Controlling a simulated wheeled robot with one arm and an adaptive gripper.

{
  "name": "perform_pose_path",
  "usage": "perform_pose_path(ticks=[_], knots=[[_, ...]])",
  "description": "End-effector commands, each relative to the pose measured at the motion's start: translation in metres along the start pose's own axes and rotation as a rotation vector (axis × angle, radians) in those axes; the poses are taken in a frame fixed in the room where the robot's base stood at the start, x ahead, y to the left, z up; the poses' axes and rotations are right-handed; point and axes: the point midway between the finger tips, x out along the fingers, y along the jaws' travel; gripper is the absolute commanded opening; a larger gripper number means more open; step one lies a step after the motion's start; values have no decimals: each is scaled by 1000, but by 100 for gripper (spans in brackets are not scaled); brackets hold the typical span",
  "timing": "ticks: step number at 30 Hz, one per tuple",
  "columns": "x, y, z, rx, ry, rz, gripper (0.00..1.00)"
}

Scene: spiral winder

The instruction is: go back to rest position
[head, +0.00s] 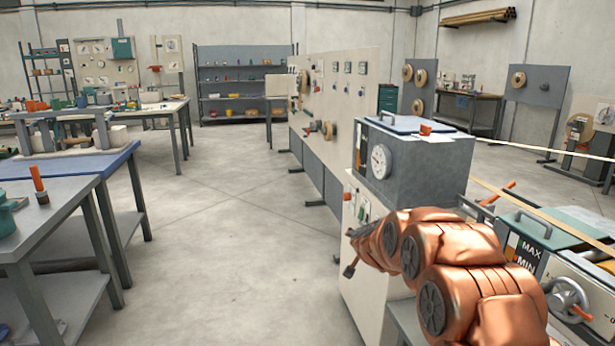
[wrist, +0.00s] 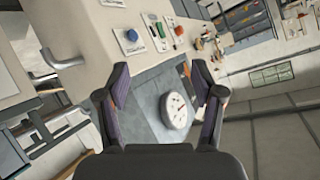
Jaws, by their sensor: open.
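My gripper (wrist: 157,85) is open and empty in the wrist view, its two dark fingers spread apart. Beyond the fingers is the grey machine box with a round white dial (wrist: 175,110), seen tilted. In the head view my copper-coloured arm reaches from the lower right toward the left. The gripper end (head: 352,250) is small and dark there, in front of the light lower cabinet of the machine. The grey box (head: 430,160) with its dial (head: 381,161) stands just above and behind it. I cannot tell from the head view how far the gripper is from the cabinet.
A winder with a handwheel (head: 567,298) and a MAX/MIN label stands close at the right. A grey workbench (head: 62,215) and a blue-topped bench (head: 120,157) stand at the left. The floor (head: 220,250) between is clear. A pale panel wall (head: 345,95) runs behind the machine.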

Motion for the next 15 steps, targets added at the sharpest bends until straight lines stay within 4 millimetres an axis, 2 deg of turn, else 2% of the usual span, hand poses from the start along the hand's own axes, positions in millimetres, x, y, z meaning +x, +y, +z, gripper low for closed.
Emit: perform_pose_path(ticks=[3,7,11,15], knots=[[-36,-13,17,-42,-105,-53,67],[-76,-20,42,-91,-231,-95,67],[-120,-17,71,-142,-358,-118,67],[-172,-6,103,-200,-499,-125,67]])
